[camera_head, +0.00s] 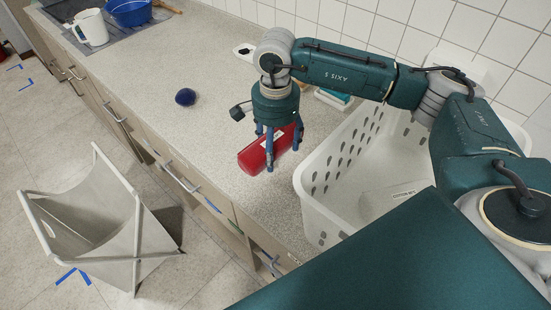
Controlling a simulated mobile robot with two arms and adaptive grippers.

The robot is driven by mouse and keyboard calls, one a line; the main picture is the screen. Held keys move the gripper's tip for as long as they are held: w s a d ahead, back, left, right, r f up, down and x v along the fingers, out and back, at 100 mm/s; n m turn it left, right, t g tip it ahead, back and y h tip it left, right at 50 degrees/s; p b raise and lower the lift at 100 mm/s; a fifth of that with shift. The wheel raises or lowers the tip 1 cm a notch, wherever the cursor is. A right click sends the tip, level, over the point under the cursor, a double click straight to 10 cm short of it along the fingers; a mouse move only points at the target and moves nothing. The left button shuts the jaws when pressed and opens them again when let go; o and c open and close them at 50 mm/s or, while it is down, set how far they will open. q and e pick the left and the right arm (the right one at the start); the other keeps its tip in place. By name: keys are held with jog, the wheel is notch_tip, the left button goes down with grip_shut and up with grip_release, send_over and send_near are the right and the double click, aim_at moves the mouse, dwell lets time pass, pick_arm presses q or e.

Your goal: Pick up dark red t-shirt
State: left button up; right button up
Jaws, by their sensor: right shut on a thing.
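My right gripper (283,150) points down over the counter and is shut on a red roll-shaped thing (256,155). The thing lies slanted between the fingers, with its rounded end toward the lower left. A pale mark shows on its side. I cannot tell whether it is a rolled dark red t-shirt or a hard container. I cannot tell whether it touches the counter (215,130) or is just above it. No other dark red cloth shows. My left gripper is not in view.
A white laundry basket (318,205) stands right of the gripper, with a pale box inside. A small dark blue ball-like thing (185,97) lies on the counter. A white jug (92,27) and blue bowl (130,12) stand by the sink. A grey fabric hamper (95,220) stands on the floor.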

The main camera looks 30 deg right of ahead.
aim_at(275, 142)
notch_tip(275, 142, up, 15)
jog(key=b, duration=0.2)
dwell(0.3)
